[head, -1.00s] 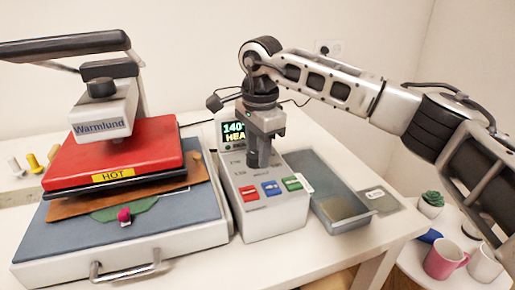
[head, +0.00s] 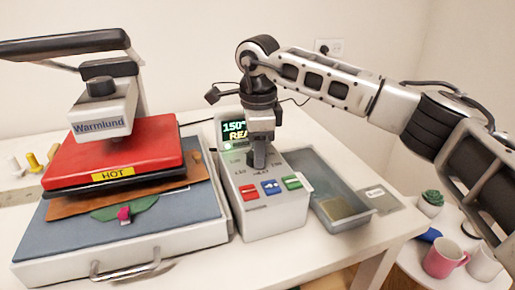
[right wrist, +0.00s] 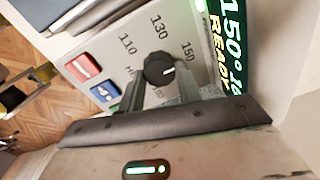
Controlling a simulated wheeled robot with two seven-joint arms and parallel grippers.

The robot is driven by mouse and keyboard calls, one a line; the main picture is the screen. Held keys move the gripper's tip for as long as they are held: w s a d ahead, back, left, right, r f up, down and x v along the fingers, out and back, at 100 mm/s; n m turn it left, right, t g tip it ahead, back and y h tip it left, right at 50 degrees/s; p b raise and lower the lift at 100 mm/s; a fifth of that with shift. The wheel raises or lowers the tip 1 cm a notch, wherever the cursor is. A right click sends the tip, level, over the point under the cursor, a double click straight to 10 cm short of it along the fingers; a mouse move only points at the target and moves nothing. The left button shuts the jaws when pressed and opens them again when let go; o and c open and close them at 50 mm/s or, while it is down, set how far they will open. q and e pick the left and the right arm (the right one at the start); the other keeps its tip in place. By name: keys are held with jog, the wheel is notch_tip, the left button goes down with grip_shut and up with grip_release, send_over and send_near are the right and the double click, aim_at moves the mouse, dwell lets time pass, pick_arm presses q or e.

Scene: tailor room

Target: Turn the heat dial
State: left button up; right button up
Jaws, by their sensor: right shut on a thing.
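The heat dial (right wrist: 159,68) is a black round knob on the grey control box (head: 240,212), with 110, 130 and 150 printed around it. Its white mark is on the side nearer the 150. My right gripper (right wrist: 161,84) points down at the box and is shut on the dial, one finger on each side. In the head view the right gripper (head: 260,160) hides the dial. The display (head: 234,131) shows 150° and a READY text, partly covered in the head view. My left gripper is not in view.
The heat press with its red HOT plate (head: 120,158) stands to the left of the box. Red, blue and green buttons (head: 270,187) sit at the box's front. A grey tray (head: 318,182) lies to the right. A side table holds a pink mug (head: 444,260) and a plant (head: 431,203).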

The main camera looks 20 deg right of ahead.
jog(key=shift+r, duration=0.1)
jog(key=o, duration=1)
notch_tip(320, 180, up, 16)
jog(key=s, duration=0.1)
